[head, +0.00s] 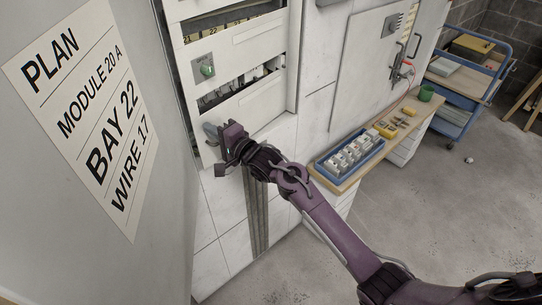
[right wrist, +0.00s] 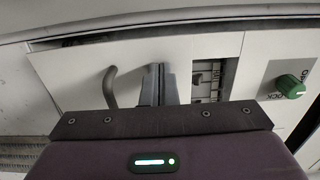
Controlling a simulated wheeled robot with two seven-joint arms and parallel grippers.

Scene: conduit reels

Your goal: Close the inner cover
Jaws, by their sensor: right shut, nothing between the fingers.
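The white inner cover (head: 248,98) is in the open cabinet at the upper middle of the head view, with slots that show modules behind it. A green knob (head: 207,70) sits on it and also shows at the right of the right wrist view (right wrist: 290,85). In the right wrist view the cover (right wrist: 75,75) has a dark gap along its far edge and appears slightly ajar. A grey bent handle (right wrist: 110,88) is left of my fingers. My right gripper (head: 216,139) is shut and empty at the cover's lower part; contact cannot be told. My left gripper is out of view.
A large grey door with a printed plan sheet (head: 88,115) stands at the left. A bench (head: 350,180) with a blue tray (head: 322,163) of white modules stands right of the cabinet. A blue cart (head: 462,92) is farther right.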

